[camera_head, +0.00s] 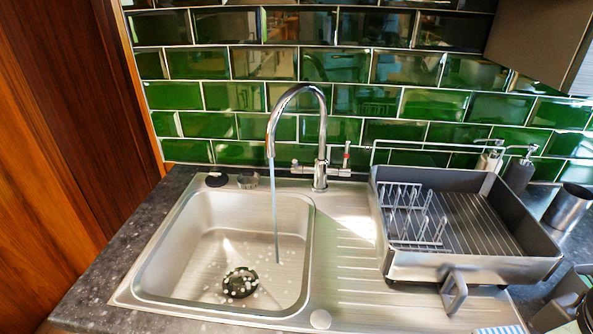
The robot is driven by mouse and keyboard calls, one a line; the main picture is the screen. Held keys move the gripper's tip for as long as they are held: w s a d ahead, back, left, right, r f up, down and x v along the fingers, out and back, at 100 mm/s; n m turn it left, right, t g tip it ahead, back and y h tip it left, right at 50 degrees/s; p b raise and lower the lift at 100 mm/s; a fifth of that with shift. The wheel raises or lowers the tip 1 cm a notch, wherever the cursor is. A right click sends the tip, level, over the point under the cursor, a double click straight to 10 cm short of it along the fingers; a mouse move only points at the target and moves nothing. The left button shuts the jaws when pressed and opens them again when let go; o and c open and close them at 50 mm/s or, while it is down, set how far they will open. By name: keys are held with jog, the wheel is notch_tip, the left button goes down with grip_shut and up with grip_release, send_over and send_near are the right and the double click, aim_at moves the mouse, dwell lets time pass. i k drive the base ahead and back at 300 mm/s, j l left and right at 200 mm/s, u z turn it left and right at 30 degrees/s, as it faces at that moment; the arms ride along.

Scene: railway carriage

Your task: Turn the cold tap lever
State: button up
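A chrome swan-neck tap (320,150) stands behind the sink, against the tiled wall. A thin stream of water (275,215) runs from its spout into the basin. A small lever (346,153) with a red mark stands upright on the tap's right side. A second short lever or handle (297,167) is on the left side; its marking is too small to read, and it is likely the cold one. My gripper is not in view.
The steel sink basin (160,265) holds a dark round drain piece (240,282). A grey dish rack (545,240) stands on the drainer at right. A wooden panel (60,130) bounds the left.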

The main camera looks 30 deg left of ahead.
aim_at(298, 168)
jog(key=i+j+u, duration=0.2)
jog(key=j, duration=0.2)
jog(key=j+u, duration=0.25)
jog(key=j, duration=0.2)
jog(key=i+j+u, duration=0.2)
jog(key=j, duration=0.15)
jog(key=k+j, duration=0.05)
jog(key=k, duration=0.05)
